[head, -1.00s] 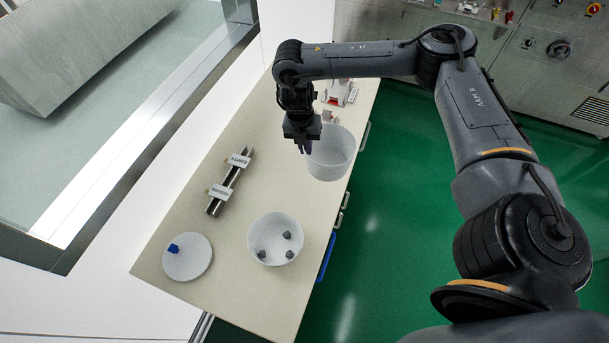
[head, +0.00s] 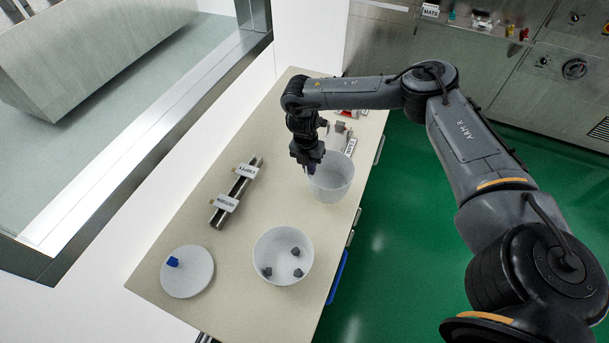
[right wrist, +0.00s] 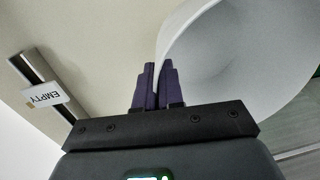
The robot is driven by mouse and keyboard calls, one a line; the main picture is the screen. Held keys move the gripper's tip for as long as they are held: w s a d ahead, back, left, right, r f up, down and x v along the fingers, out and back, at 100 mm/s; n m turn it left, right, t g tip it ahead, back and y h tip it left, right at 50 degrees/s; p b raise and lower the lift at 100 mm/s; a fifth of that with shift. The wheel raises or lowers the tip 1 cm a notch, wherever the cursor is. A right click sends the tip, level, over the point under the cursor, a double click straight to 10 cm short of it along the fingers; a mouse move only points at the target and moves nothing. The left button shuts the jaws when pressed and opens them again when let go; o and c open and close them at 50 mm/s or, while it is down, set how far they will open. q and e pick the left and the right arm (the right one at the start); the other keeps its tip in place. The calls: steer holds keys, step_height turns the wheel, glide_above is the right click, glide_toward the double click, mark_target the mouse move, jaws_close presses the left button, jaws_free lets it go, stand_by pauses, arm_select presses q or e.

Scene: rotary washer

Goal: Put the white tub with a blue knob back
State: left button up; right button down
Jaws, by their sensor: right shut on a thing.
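My right gripper (head: 308,168) is shut on the rim of an empty white tub (head: 333,181), at its left side. The tub is upright near the table's right edge; I cannot tell whether it touches the table. In the right wrist view the fingers (right wrist: 155,88) pinch the tub wall (right wrist: 188,38). No blue knob shows on this tub. A round white disc (head: 190,283) with a blue knob (head: 173,262) lies at the table's near left. A second white tub (head: 283,256) with grey pieces in it stands to its right. My left gripper is not in view.
A dark rail (head: 236,194) with two white labels lies left of the held tub; one label (right wrist: 46,97) reads EMPTY. Small red and white items (head: 343,132) stand behind the held tub. Bare tabletop (head: 205,225) shows between rail and disc.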

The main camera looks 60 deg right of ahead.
steer(key=f, duration=0.1)
steer(key=w+f, duration=0.1)
steer(key=f, duration=0.2)
steer(key=shift+w+a+f, duration=0.25)
steer(key=shift+a, duration=0.1)
steer(key=shift+f, duration=0.3)
steer(key=shift+f, duration=0.15)
steer(key=c, duration=1.3)
jaws_free()
steer(key=shift+o, duration=0.2)
